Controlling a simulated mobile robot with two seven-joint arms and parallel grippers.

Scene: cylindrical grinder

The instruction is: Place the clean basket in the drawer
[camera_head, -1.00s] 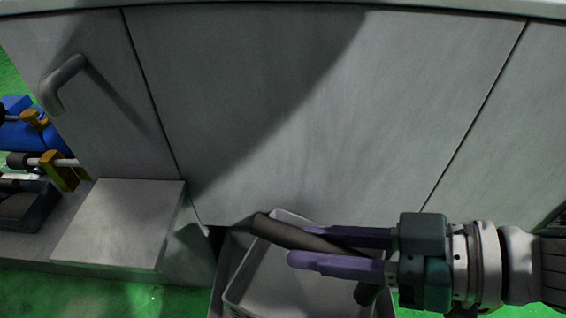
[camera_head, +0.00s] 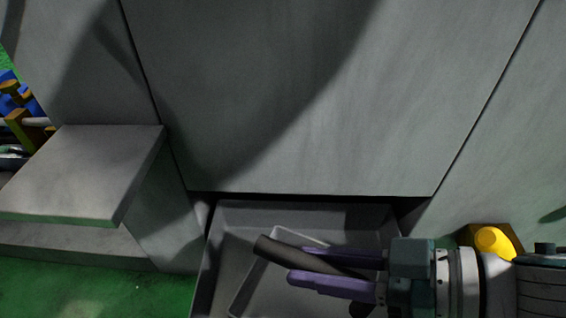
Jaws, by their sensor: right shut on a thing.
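The clean basket (camera_head: 268,277) is a light grey open box with a dark round bar handle (camera_head: 283,252) across its top. It shows inside the pulled-out grey drawer (camera_head: 212,262) at the bottom middle, tilted to the drawer's walls in the picture. My right gripper (camera_head: 326,268) comes in from the right, its purple fingers shut on the dark handle. The gripper and the frame's lower edge hide much of the basket, so I cannot tell if it rests on the drawer floor. My left gripper is not in view.
The grey machine front (camera_head: 310,95) rises right behind the drawer. A grey ledge (camera_head: 85,175) stands to the left, with blue and yellow parts (camera_head: 25,110) beyond it. A yellow round object (camera_head: 492,242) lies at the right, close to my right wrist. Green floor shows at lower left.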

